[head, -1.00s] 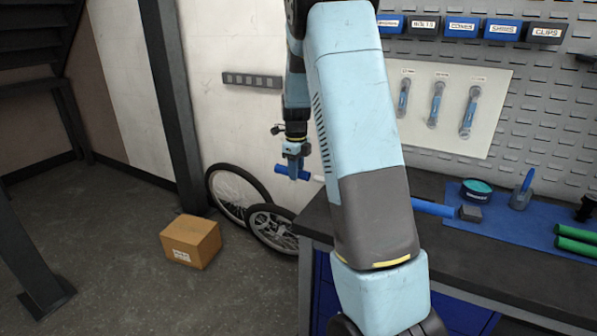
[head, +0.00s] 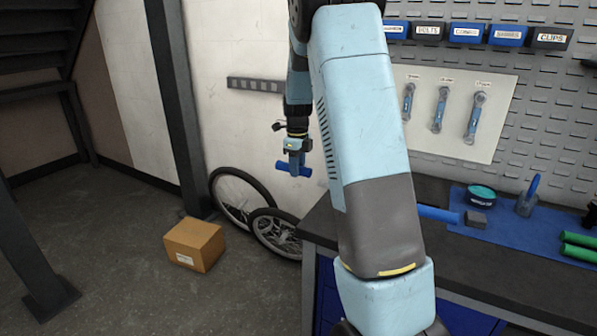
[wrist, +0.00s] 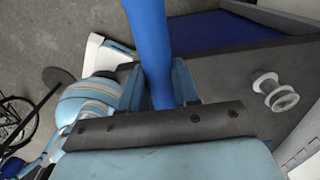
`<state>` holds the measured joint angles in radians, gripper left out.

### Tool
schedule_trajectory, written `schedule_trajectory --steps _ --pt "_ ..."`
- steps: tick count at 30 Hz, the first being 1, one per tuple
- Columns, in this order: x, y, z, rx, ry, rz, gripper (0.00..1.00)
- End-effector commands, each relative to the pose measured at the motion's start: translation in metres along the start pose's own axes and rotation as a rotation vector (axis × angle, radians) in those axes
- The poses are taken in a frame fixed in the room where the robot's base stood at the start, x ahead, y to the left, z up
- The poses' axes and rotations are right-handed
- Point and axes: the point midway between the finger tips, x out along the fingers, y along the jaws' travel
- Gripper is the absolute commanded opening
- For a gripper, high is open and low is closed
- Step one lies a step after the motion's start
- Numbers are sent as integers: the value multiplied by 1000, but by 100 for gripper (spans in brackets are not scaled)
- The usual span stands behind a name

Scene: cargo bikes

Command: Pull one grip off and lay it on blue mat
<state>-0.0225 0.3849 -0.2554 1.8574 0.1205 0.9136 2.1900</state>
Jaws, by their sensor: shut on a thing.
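My gripper (head: 294,163) points down left of the bench in the head view. It is shut on a blue grip (head: 304,171), which lies roughly level across the jaws. In the wrist view the blue grip (wrist: 149,40) runs from between the fingers to the top edge. No bar shows at its end in the head view; it looks apart from the bar. A second blue grip (head: 437,213) sticks out right of my arm, beside a dark grey block (head: 475,219). My arm hides the bar. The blue mat (head: 540,232) lies on the bench at right.
On the mat are a teal-topped round tin (head: 480,195), a cup with a blue tool (head: 527,202) and two green grips (head: 579,240). The dark bench (head: 500,265) has bare space in front. Wheels (head: 274,232) and a cardboard box (head: 194,244) stand on the floor at left.

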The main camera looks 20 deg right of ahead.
Motion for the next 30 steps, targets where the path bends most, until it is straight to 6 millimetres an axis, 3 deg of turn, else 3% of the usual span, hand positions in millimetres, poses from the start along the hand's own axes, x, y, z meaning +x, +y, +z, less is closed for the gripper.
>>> schedule_trajectory --steps 15,30 --pt "-22 0 7 1 0 -1 0" --pt "-23 0 7 0 0 0 0"
